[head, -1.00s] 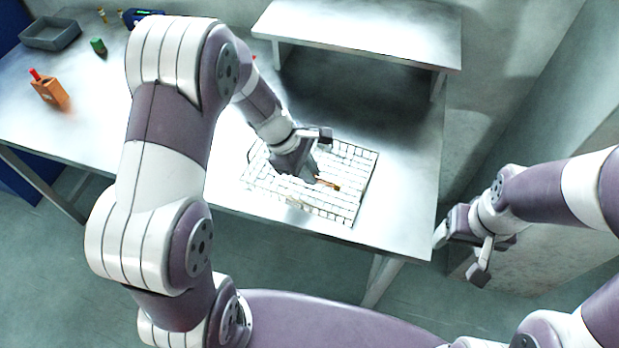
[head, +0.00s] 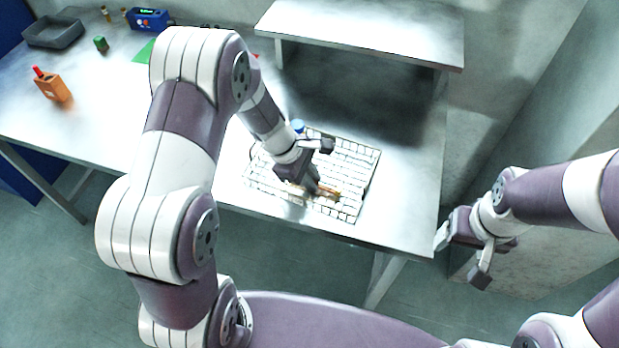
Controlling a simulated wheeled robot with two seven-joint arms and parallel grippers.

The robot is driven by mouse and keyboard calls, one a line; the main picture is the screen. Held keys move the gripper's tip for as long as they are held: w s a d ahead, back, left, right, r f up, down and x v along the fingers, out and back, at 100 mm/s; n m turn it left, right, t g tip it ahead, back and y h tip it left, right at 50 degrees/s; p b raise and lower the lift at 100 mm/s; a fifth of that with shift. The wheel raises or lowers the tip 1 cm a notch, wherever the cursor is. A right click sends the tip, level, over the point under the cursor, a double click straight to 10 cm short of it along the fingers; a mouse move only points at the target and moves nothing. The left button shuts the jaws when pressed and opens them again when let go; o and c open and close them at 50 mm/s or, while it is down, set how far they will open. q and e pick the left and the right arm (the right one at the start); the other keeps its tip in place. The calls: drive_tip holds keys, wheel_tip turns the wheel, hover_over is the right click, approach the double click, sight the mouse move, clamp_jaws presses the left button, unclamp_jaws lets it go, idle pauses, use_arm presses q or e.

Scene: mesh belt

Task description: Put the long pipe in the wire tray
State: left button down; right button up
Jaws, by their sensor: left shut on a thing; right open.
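The wire tray (head: 362,162) is a white mesh tray on the metal table, near its front right part. My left gripper (head: 312,190) is over the tray, pointing down, and is shut on a copper-coloured pipe (head: 328,193). Only the pipe's right part shows; my gripper hides the rest. I cannot tell whether the pipe touches the mesh. My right gripper (head: 462,252) is open and empty, off the table's right edge.
A raised metal shelf (head: 365,35) stands behind the tray. An orange block with a red top (head: 52,86), a grey bin (head: 54,33), a green item (head: 101,44) and a blue device (head: 147,18) are at the left. A blue round thing (head: 298,126) is behind the tray.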

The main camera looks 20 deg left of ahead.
use_arm(q)
drive_tip(key=c, duration=1.3)
unclamp_jaws()
drive_tip(key=shift+s+f, duration=0.45)
drive_tip(key=shift+f, duration=0.2)
drive_tip(key=shift+o, duration=1)
drive_tip(key=shift+f, duration=0.1)
use_arm(e)
drive_tip(key=shift+w+f, duration=0.1)
drive_tip(key=shift+f, duration=0.15)
use_arm(q)
drive_tip(key=r, duration=0.1)
drive_tip(key=a+r+p, duration=0.1)
drive_tip(key=r, duration=0.2)
drive_tip(key=shift+w+a+r, duration=0.25)
drive_tip(key=shift+w, duration=0.15)
drive_tip(key=v, duration=0.8)
drive_tip(key=s+m+y+p, duration=0.1)
drive_tip(key=s+m+y, duration=0.3)
drive_tip(key=s+m, duration=0.7)
drive_tip(key=a+m, duration=0.1)
drive_tip(key=m, duration=0.4)
drive_tip(key=shift+s+r+y, duration=0.2)
drive_tip(key=shift+r+y, duration=0.1)
drive_tip(key=shift+r, duration=0.1)
use_arm(e)
drive_tip(key=shift+w+r, duration=0.3)
drive_tip(key=shift+r, duration=0.65)
